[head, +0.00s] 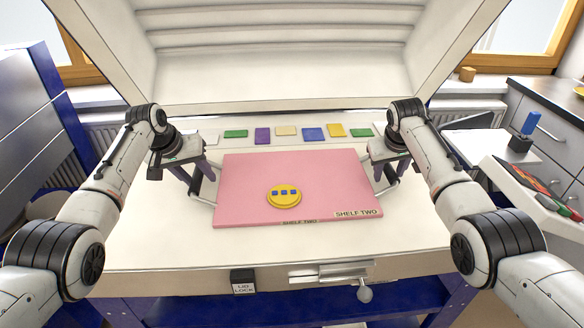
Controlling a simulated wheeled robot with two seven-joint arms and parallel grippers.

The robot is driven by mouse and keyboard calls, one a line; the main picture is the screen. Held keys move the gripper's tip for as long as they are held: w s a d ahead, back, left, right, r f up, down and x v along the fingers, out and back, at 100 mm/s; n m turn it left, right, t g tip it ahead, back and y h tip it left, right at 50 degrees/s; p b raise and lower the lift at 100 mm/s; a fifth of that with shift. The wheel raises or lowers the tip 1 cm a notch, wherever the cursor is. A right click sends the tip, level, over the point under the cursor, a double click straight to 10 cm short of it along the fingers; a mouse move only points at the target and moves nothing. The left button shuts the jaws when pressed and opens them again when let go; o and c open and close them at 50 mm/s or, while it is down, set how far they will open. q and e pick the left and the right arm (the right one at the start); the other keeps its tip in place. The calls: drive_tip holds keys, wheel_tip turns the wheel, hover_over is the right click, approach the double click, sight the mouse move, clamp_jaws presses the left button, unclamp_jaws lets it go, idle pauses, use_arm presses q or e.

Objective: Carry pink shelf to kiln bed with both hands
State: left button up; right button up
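The pink shelf (320,180) lies flat, by its look, over the pale kiln bed (170,235); whether it touches the bed is hard to tell. Its front carries "SHELF TWO" labels, and a grey handle sticks out on each side. A yellow disc (284,201) with small blue squares sits on it, left of the middle. My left gripper (201,173) is at the left handle and my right gripper (388,170) at the right handle. The fingers of each look spread apart, with the handles close to them; contact is not clear.
Several coloured tiles, including a purple one (262,136), lie in a row behind the shelf. The kiln lid (270,80) stands raised at the back. A latch handle (364,292) sticks out at the front. A grey counter (545,110) stands at the right.

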use_arm(q)
drive_tip(key=shift+r, duration=0.1)
use_arm(e)
drive_tip(key=shift+r, duration=0.1)
use_arm(q)
drive_tip(key=v, duration=1.1)
drive_tip(key=shift+s+r, duration=0.2)
drive_tip(key=shift+r, duration=0.15)
use_arm(e)
drive_tip(key=v, duration=1.2)
use_arm(q)
drive_tip(key=shift+a, duration=0.1)
